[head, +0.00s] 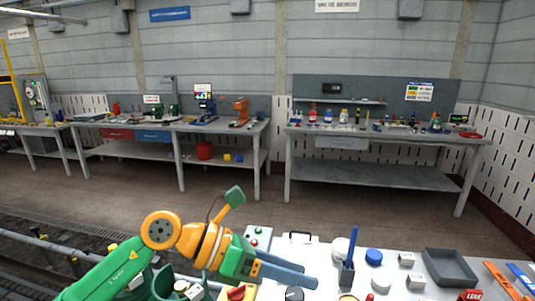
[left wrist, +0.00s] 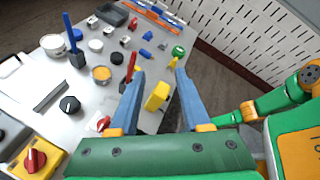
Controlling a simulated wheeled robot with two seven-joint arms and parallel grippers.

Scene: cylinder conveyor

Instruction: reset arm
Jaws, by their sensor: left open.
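My left gripper (head: 302,276) reaches in from the left in the head view, over the near white worktable (head: 325,262). In the left wrist view its two blue-grey fingers (left wrist: 160,78) are wide apart. A yellow block (left wrist: 157,96) shows between them, with gaps on both sides, and nothing is gripped. How far the block lies below the fingers I cannot tell. A green and orange arm link of mine (left wrist: 290,92) shows at the right edge of the wrist view.
The worktable holds a blue-handled tool in a holder (head: 347,270), a grey tray (head: 450,266), a black knob (left wrist: 70,104), a red knob on a yellow box (left wrist: 34,160) and several small parts. Workbenches stand along the far wall (head: 385,135), with open floor before them.

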